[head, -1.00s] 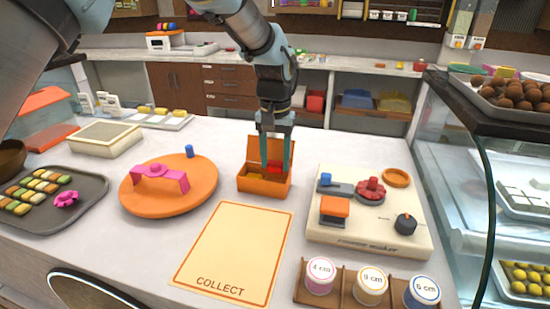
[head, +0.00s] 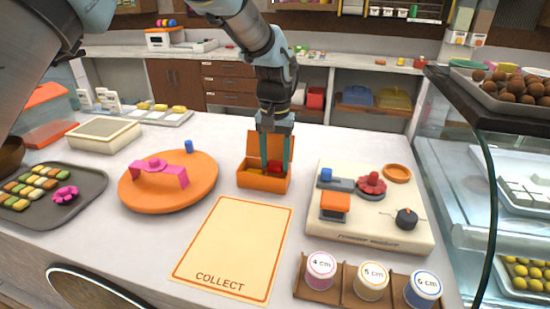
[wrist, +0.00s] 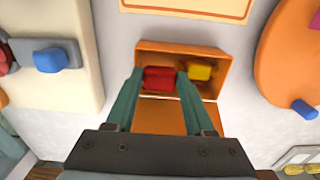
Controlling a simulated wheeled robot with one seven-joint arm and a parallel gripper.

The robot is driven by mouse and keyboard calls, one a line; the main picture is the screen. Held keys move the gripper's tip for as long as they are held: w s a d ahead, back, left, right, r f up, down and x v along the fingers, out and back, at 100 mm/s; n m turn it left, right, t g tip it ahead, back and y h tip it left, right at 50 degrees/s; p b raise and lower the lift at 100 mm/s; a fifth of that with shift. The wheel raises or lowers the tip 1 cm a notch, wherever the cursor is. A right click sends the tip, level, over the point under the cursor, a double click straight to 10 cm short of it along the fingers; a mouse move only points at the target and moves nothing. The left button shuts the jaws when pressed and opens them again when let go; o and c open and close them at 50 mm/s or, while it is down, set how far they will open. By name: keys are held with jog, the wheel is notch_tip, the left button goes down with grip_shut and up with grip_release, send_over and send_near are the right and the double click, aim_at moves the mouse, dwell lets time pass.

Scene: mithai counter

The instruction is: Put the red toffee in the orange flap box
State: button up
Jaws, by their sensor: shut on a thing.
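The orange flap box (head: 262,182) stands on the counter with its flap (head: 270,144) raised at the back. It also shows in the wrist view (wrist: 222,62). My gripper (head: 275,168) points down into the box. In the wrist view its two fingers (wrist: 159,78) are on either side of the red toffee (wrist: 158,73), shut on it. The red toffee (head: 274,168) is inside the box opening, at the right in the head view. A yellow sweet (wrist: 199,72) lies beside it in the box. Whether the toffee touches the box floor I cannot tell.
An orange round lid with a pink handle (head: 200,190) is left of the box. A cream machine (head: 345,238) with knobs is to the right. A COLLECT mat (head: 235,245) lies in front, bare. A tray of sweets (head: 85,205) is far left.

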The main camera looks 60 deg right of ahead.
jog(key=shift+f, duration=0.15)
jog(key=o, duration=1.4)
jog(key=shift+r+p, duration=1.65)
jog(key=shift+r, duration=1.9)
